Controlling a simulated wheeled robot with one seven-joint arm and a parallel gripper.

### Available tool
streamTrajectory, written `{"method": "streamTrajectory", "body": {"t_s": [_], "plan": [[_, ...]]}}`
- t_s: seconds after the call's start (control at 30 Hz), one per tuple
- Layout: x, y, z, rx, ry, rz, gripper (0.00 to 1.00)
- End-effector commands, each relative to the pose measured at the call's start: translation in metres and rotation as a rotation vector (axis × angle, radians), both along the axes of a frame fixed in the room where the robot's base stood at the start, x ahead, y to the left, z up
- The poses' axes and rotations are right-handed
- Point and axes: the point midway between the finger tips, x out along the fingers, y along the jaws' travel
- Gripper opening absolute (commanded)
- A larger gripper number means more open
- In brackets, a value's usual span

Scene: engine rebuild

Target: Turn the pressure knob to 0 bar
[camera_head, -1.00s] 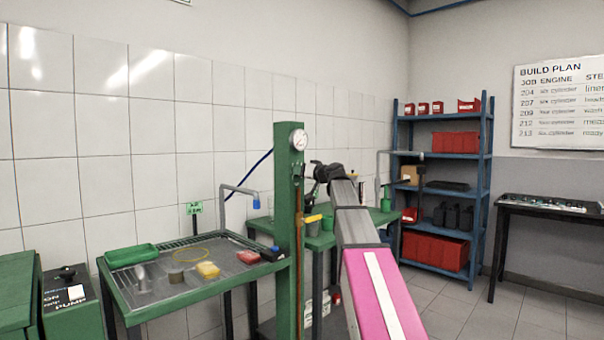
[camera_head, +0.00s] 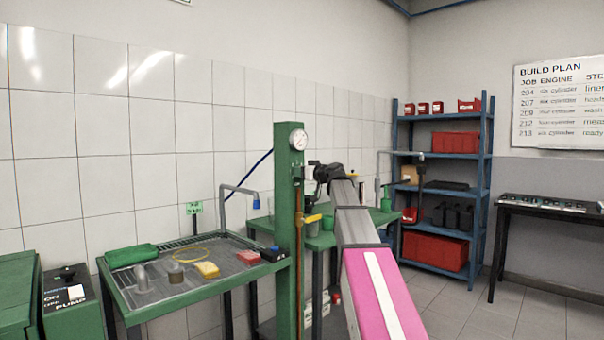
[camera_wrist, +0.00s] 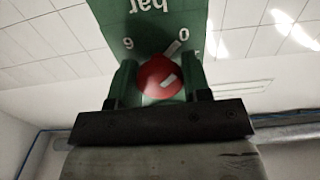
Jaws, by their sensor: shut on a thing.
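The pressure knob (camera_wrist: 152,74) is red and round with a short white mark on its face. It sits on a green panel (camera_wrist: 122,25) with white lettering, upside down in the wrist view: "bar", a 0 and a 6. The knob's white mark is slanted; I cannot tell exactly which value it points at. My gripper (camera_wrist: 159,66) has one dark green finger on each side of the knob and is shut on it. In the head view my gripper (camera_head: 313,176) is at the right side of the green post (camera_head: 288,215); the knob is not discernible there.
A round white gauge (camera_head: 298,139) is near the post's top. A green-framed wash table (camera_head: 160,312) with several small items stands at left, and a green bench (camera_head: 322,240) stands behind the post. A blue shelf (camera_head: 483,190) with red bins is at right.

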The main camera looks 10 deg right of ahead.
Motion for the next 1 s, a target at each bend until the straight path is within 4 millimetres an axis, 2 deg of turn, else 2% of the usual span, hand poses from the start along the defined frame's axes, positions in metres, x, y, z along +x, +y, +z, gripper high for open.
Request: {"method": "streamTrajectory", "body": {"t_s": [0.07,0.1,0.13,0.17,0.43,0.57,1.0], "plan": [[-0.001,0.000,-0.001,-0.003,0.001,0.001,0.20],[-0.001,0.000,-0.001,-0.003,0.001,0.001,0.57],[-0.001,0.000,-0.001,-0.003,0.001,0.001,0.67],[-0.001,0.000,-0.001,-0.003,0.001,0.001,0.69],[-0.001,0.000,0.000,-0.001,0.001,0.000,0.69],[-0.009,-0.005,-0.001,-0.001,0.001,-0.001,0.69],[-0.071,-0.050,-0.001,-0.001,0.000,-0.001,0.69]]}}
